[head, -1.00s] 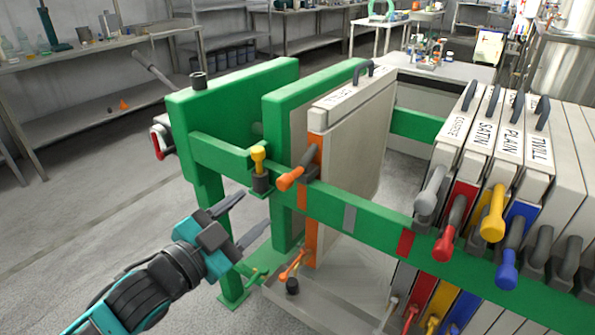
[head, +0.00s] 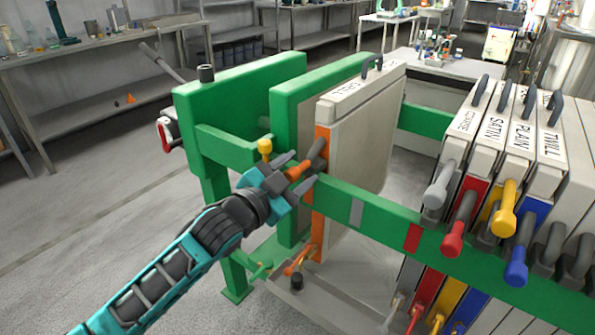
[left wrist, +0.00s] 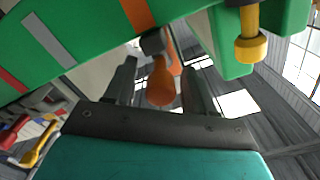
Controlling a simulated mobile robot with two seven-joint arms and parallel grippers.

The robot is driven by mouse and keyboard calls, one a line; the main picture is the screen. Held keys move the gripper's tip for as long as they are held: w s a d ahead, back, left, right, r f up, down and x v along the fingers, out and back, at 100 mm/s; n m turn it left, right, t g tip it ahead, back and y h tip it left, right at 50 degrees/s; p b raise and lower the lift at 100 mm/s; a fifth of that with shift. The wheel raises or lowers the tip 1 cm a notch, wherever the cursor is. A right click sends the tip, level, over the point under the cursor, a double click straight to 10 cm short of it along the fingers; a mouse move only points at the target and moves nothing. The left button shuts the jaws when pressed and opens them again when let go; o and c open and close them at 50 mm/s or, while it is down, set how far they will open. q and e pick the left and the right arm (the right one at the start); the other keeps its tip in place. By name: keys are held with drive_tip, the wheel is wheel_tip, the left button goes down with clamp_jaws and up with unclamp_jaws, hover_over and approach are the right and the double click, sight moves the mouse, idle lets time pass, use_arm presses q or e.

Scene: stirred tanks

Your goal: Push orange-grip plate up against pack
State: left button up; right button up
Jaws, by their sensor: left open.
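The orange-grip plate (head: 362,150) is a beige slab with an orange edge, standing upright in the green frame, close beside a green plate at its left. A gap lies between it and the pack (head: 510,135) of labelled plates at the right. My left gripper (head: 300,173) is open at the plate's orange grip (head: 297,171). In the left wrist view the orange grip (left wrist: 161,88) lies between the two open fingers; contact cannot be told. My right gripper does not show.
A green rail (head: 375,213) runs along the front of the frame, with grey and red marks. A yellow-topped peg (head: 264,150) stands just left of my gripper. A metal tray (head: 330,300) lies below. Shelves line the back.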

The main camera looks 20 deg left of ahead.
use_arm(q)
drive_tip(key=shift+w+d, duration=0.15)
drive_tip(key=shift+w, duration=0.2)
clamp_jaws()
idle(0.4)
